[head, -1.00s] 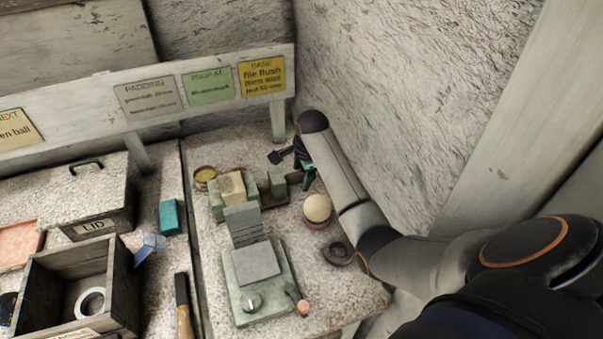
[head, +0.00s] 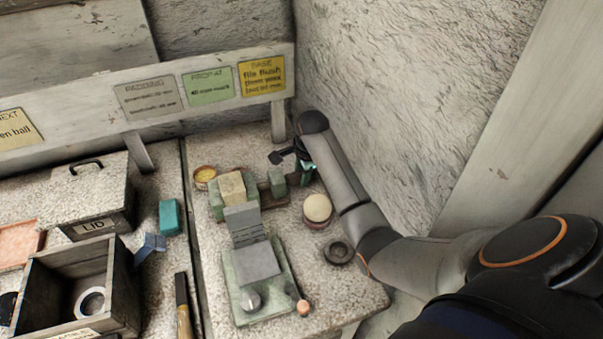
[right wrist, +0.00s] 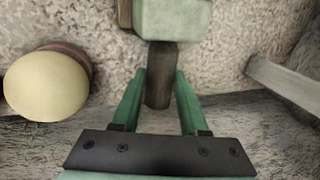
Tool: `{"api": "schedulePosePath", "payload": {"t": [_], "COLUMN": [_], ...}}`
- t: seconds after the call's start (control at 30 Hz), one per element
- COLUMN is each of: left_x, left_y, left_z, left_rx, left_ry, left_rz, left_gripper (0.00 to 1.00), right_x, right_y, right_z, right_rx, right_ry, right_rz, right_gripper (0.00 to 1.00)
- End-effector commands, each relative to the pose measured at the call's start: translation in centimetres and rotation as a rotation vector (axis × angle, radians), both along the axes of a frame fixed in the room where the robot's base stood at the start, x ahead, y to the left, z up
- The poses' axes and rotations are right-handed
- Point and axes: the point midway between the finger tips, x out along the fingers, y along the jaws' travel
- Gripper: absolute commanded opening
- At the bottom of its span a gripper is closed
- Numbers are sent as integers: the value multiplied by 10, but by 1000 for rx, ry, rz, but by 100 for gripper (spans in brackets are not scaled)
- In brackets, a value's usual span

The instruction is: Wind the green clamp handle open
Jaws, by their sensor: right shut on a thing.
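The green clamp (head: 277,180) stands near the back right of the bench, with a pale cream block (head: 232,187) between its jaws. My right gripper (head: 301,177) is at the clamp's right end. In the head view the handle is mostly hidden by my gripper. My left gripper is not in view.
A cream ball (head: 318,208) on a round holder sits close to my right forearm; it also shows in the right wrist view (right wrist: 46,84). A dark ring (head: 338,252) lies nearer. A green-based device (head: 256,268) stands in front of the clamp. The rough wall (head: 400,90) is close behind.

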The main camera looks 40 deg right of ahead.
Motion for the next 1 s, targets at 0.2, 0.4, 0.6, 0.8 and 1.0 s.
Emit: {"api": "schedulePosePath", "payload": {"t": [0.2, 0.4, 0.6, 0.8, 1.0], "left_x": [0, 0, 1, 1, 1], "left_y": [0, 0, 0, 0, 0], "left_z": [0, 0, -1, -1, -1], "left_rx": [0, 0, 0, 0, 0], "left_ry": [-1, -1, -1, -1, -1], "left_rz": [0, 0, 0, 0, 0], "left_gripper": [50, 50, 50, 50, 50], "right_x": [-4, -6, -7, -7, -7], "right_y": [4, 4, 4, 4, 4], "right_z": [-4, -6, -6, -6, -6], "right_rx": [-37, -94, -131, -144, -144], "right_ry": [-135, -316, -432, -462, -461], "right_rz": [2, 1, 1, 1, 2], "right_gripper": [0, 0, 0, 0, 0]}}
